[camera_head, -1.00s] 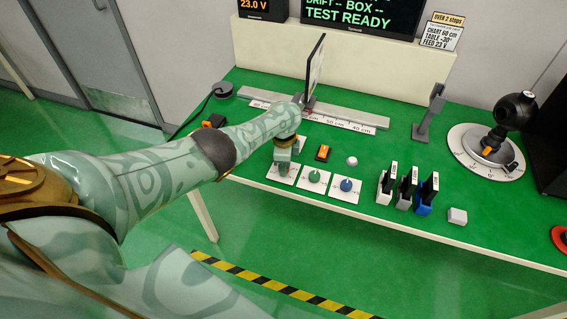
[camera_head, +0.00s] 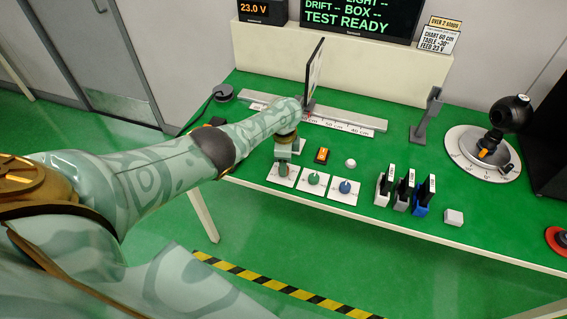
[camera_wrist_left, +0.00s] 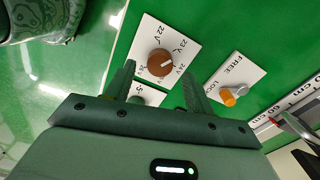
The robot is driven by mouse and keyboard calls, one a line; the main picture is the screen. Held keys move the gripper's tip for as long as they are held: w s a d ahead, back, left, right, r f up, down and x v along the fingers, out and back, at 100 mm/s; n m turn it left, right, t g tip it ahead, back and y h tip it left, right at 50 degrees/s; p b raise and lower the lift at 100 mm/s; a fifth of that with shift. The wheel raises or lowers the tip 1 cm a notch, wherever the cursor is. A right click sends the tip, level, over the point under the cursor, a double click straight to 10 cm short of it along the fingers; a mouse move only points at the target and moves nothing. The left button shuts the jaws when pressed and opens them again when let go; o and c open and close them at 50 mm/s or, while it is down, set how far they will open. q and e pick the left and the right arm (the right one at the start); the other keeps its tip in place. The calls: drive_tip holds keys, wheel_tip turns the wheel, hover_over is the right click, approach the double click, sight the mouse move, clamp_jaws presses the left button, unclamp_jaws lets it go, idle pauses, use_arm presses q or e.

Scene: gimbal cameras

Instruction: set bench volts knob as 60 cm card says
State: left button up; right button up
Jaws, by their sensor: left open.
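The bench volts knob (camera_wrist_left: 160,62) is brown with a white pointer, on a white plate (camera_wrist_left: 140,42) marked with volts. In the wrist view its pointer aims to the right, near the 23 V and 24 V marks; which exactly is hard to tell. My left gripper (camera_wrist_left: 157,72) is open, its fingers on either side of the knob's near part, with no clear contact. In the head view the gripper (camera_head: 284,157) is just above the leftmost knob plate (camera_head: 282,178). The card (camera_head: 438,40) reads chart 60 cm, table -30°, feed 23 V. The orange display (camera_head: 255,9) reads 23.0 V. My right gripper is out of view.
A green knob (camera_head: 314,178) and blue knob (camera_head: 345,187) sit right beside it. An orange switch (camera_head: 321,155) is behind. The rail (camera_head: 345,116) with the upright chart (camera_head: 315,70) lies farther back. Box holders (camera_head: 402,190) stand to the right.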

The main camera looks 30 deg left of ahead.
use_arm(q)
wheel_tip(320, 180, up, 13)
drive_tip(key=p, duration=0.7)
drive_tip(key=shift+r, duration=0.2)
